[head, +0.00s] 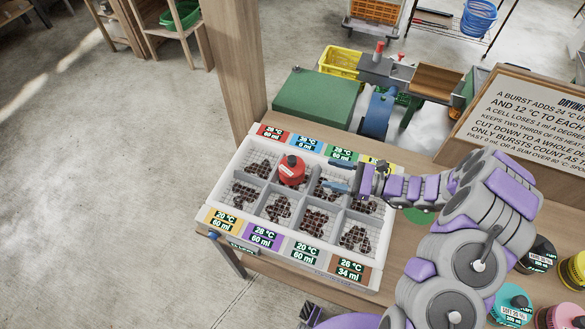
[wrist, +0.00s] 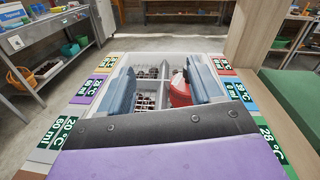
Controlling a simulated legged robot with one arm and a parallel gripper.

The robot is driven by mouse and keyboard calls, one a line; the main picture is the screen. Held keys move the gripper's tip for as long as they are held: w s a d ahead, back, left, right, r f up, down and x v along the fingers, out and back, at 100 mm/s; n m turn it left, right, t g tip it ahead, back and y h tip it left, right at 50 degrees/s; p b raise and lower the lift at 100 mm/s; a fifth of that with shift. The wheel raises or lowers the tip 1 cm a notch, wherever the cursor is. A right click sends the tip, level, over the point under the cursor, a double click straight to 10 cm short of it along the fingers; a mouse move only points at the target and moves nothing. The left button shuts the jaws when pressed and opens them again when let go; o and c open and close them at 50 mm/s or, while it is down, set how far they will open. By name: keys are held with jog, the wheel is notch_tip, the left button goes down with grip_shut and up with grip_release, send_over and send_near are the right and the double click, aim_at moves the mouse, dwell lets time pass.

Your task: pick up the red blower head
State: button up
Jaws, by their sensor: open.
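The red blower head (head: 292,169) has a dark top and stands in the white divided tray (head: 229,172), towards the back left. In the wrist view the blower head (wrist: 180,90) shows only partly, because the right blue finger hides the rest of it. My gripper (head: 330,175) is open, with its two blue fingers pointing left, just right of the blower head over the tray. The wrist view shows the gap between the fingers (wrist: 160,75) empty of any held object, with tray cells seen through it.
The tray's cells hold dark brown chestnuts, and coloured labels line its front and back. A wooden post (head: 234,70) rises behind the tray's left corner. A sign board (head: 530,115) stands at the right. Coloured jars (head: 511,305) stand at the lower right.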

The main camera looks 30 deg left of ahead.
jog(key=w+f+m+t, duration=0.1)
jog(key=f, duration=0.1)
jog(key=w+f+m+t, duration=0.1)
jog(key=f, duration=0.2)
jog(key=w+d+f+m+t, duration=0.1)
jog(key=f+m, duration=0.1)
jog(key=shift+f+y, duration=0.3)
jog(key=shift+f, duration=0.1)
jog(key=shift+w+f+t, duration=0.15)
jog(key=shift+f+t, duration=0.1)
jog(key=shift+t, duration=0.15)
send_near(291, 158)
jog(key=a, duration=0.2)
jog(key=a+f, duration=0.1)
jog(key=a, duration=0.1)
jog(key=shift+b, duration=0.3)
jog(key=a, duration=0.4)
jog(key=shift+w+a+r+b, duration=0.1)
jog(key=shift+a+r+b, duration=0.2)
jog(key=shift+a+r, duration=0.1)
jog(key=shift+a, duration=0.6)
jog(key=shift+c, duration=0.4)
jog(key=shift+d, duration=0.1)
grip_shut()
